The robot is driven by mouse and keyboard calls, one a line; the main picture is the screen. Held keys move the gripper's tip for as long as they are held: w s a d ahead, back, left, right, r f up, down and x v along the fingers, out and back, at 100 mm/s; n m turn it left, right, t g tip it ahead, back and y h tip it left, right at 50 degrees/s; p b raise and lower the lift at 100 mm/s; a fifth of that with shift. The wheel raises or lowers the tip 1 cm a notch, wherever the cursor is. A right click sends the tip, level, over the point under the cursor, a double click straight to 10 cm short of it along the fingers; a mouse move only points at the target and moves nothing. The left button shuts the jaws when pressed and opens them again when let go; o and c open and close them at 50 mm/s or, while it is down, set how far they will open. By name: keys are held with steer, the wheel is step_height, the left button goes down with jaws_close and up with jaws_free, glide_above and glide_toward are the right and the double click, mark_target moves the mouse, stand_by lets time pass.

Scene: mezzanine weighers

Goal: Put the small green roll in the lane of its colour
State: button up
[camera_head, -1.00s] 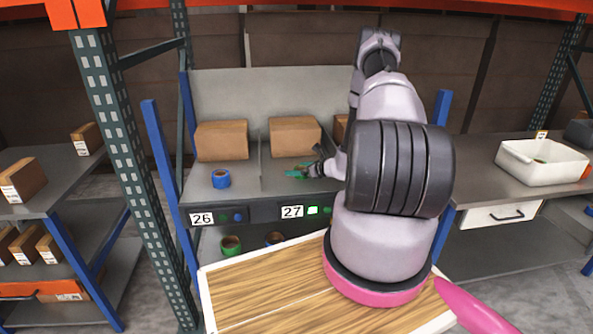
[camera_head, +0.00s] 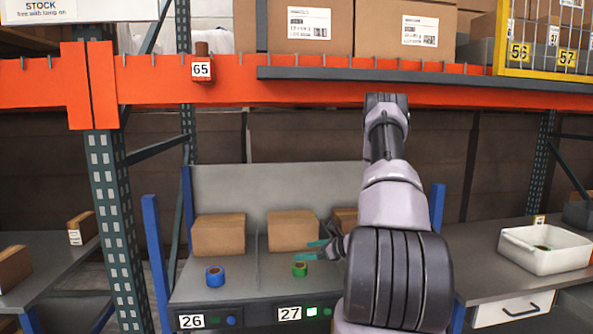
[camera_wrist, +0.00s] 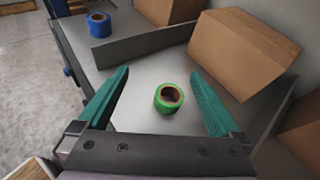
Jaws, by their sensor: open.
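The small green roll (camera_head: 300,269) stands on the grey shelf in the lane above label 27, in front of a cardboard box (camera_head: 293,231). It also shows in the wrist view (camera_wrist: 168,100), its brown core facing up. My gripper (camera_head: 318,250) is just behind and to the right of the roll in the head view, with its green fingers apart. In the wrist view, the open fingers of my gripper (camera_wrist: 158,74) lie either side of the roll with clear gaps; nothing is held. The label 27 (camera_head: 290,313) has a bright light beside it.
A blue roll (camera_head: 215,276) stands in the left lane above label 26 (camera_head: 191,321). A low divider (camera_wrist: 145,45) parts the lanes. Cardboard boxes stand behind. An orange beam (camera_head: 330,92) crosses above.

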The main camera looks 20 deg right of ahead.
steer(key=s+a+r+n+g+y, duration=0.1)
steer(key=s+a+r+n+g, duration=0.25)
steer(key=a+r+n, duration=0.65)
steer(key=s+a+r+n+g+y, duration=0.1)
steer(key=s+a+r+n+g, duration=0.35)
steer(key=r, duration=1.05)
steer(key=s+a+r+n+t+h, duration=0.1)
steer(key=s+r+n, duration=0.4)
steer(key=s, duration=0.5)
steer(key=s+a+r+n+t+h, duration=0.2)
steer(key=s+r+n+h, duration=0.2)
steer(key=s+r, duration=0.5)
steer(key=shift+s+a+r+n+t+h, duration=0.15)
steer(key=shift+s+r+n+t+h, duration=0.2)
steer(key=shift+s+h, duration=0.6)
steer(key=shift+w+h, duration=0.25)
steer(key=shift+w, duration=0.05)
